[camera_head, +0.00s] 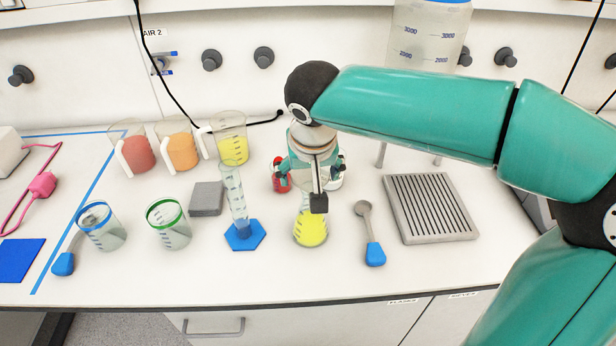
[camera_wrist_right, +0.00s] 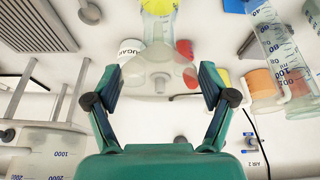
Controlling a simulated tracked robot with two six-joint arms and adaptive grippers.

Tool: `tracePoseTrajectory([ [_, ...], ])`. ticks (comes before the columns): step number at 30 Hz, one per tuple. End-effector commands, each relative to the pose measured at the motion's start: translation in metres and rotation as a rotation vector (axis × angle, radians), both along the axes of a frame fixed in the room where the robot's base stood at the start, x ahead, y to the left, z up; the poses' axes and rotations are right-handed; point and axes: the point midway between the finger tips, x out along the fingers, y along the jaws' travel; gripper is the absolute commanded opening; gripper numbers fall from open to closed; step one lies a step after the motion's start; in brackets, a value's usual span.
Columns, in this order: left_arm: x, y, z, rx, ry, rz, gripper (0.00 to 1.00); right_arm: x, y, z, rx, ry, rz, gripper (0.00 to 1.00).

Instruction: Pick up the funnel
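The funnel (camera_wrist_right: 158,66) shows in the right wrist view as a translucent whitish cone with a short spout. It lies between my right gripper's fingers (camera_wrist_right: 160,78), with a visible gap on each side. My right gripper is open and also shows in the head view (camera_head: 312,168), behind the flask with yellow liquid (camera_head: 311,228). My left gripper is not in view.
A red jar (camera_head: 281,177) and a white sugar jar (camera_wrist_right: 131,50) stand close to the funnel. A graduated cylinder (camera_head: 236,200), a spoon (camera_head: 364,215) and a grooved tray (camera_head: 430,207) are nearby. Several juice jugs stand left. The front counter strip is clear.

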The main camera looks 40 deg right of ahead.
Motion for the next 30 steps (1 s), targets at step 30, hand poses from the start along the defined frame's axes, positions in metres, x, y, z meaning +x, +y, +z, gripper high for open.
tracePoseTrajectory([
  [30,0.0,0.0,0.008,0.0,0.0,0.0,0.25,0.001,0.001,0.068,0.001,-0.006,0.002,0.43],
])
